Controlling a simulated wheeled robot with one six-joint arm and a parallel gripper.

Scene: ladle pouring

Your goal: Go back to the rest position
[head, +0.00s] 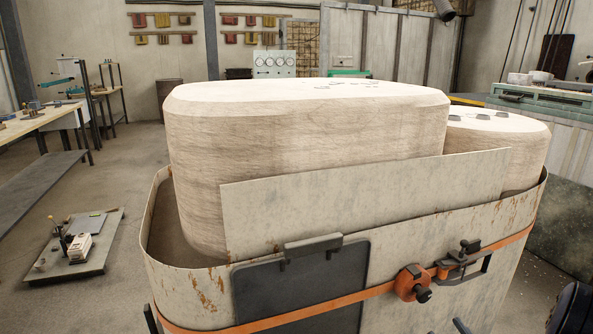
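My gripper and arm do not show in the head view, so I cannot see the gripper's state or what it holds. No ladle is in view. A large pale block (300,135) with rounded corners and wood-like grain stands inside a rusty metal casing (190,285) in front of me. A second, lower pale block (500,135) is at its right, partly hidden behind the first block and a flat upright plate (370,200).
An orange strap (320,308) with a clamp (412,283) runs around the casing. A low platform (75,248) with small items lies on the floor at left. A workbench (45,118) is behind it. Open floor (135,165) lies between bench and casing. A green-topped cabinet (545,100) stands right.

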